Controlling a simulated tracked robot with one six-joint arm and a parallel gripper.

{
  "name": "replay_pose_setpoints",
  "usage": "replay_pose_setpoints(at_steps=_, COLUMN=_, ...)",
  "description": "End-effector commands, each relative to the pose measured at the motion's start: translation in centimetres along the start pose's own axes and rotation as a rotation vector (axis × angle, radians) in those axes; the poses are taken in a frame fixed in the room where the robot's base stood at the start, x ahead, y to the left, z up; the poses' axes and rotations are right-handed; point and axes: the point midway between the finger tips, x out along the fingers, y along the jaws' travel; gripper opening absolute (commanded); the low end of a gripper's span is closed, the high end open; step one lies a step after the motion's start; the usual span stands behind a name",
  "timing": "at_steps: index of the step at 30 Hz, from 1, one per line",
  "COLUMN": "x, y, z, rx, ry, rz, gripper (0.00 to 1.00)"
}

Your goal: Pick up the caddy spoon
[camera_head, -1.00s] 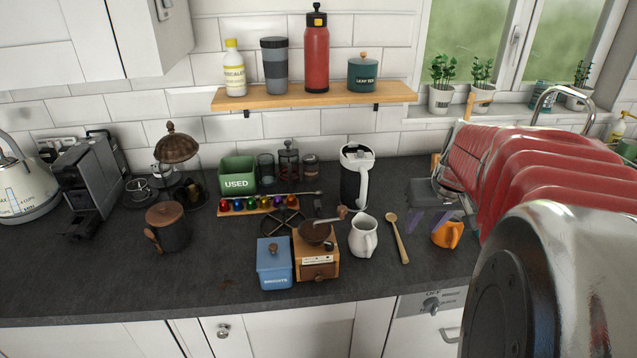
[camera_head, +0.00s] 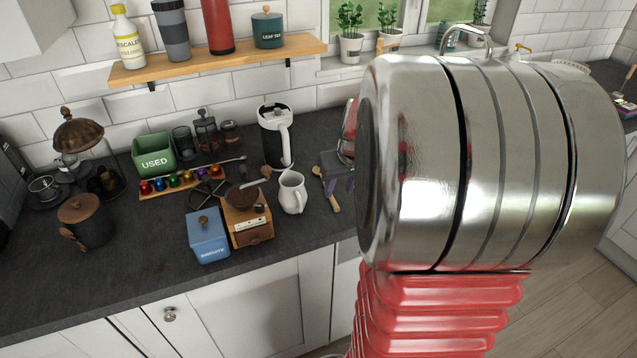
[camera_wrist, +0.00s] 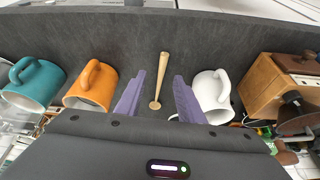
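A pale wooden spoon (camera_head: 334,203), which I take as the caddy spoon, lies on the dark worktop to the right of the white jug (camera_head: 292,192). In the wrist view the spoon (camera_wrist: 163,75) lies nearly upright in the picture, round bowl toward me and handle pointing away. My gripper (camera_wrist: 159,76) is open, its two purple fingers on either side of the spoon with gaps. Nothing is held. In the head view my gripper (camera_head: 338,172) is just by the spoon, partly hidden by my arm. Whether the fingertips touch the worktop cannot be told.
In the wrist view an orange mug (camera_wrist: 92,84) and a teal mug (camera_wrist: 34,82) stand left; the white jug (camera_wrist: 212,92) is close by the right finger. A wooden grinder (camera_head: 248,221) and a blue tin (camera_head: 208,236) stand further left. Worktop beyond the handle is clear.

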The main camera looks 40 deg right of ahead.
Motion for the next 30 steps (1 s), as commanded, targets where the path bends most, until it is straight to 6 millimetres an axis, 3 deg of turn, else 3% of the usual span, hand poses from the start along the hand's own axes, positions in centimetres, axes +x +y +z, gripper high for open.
replay_pose_setpoints(at_steps=13, x=0.6, y=-0.1, z=0.1, rx=0.0, ry=-0.001, rz=0.0, gripper=0.35)
replay_pose_setpoints(at_steps=24, x=4.7, y=-0.4, z=0.2, rx=0.0, ry=-0.002, rz=-0.001, gripper=0.35)
replay_pose_setpoints(at_steps=30, x=5.5, y=-0.4, z=0.1, rx=0.0, ry=0.0, rz=0.0, gripper=0.35)
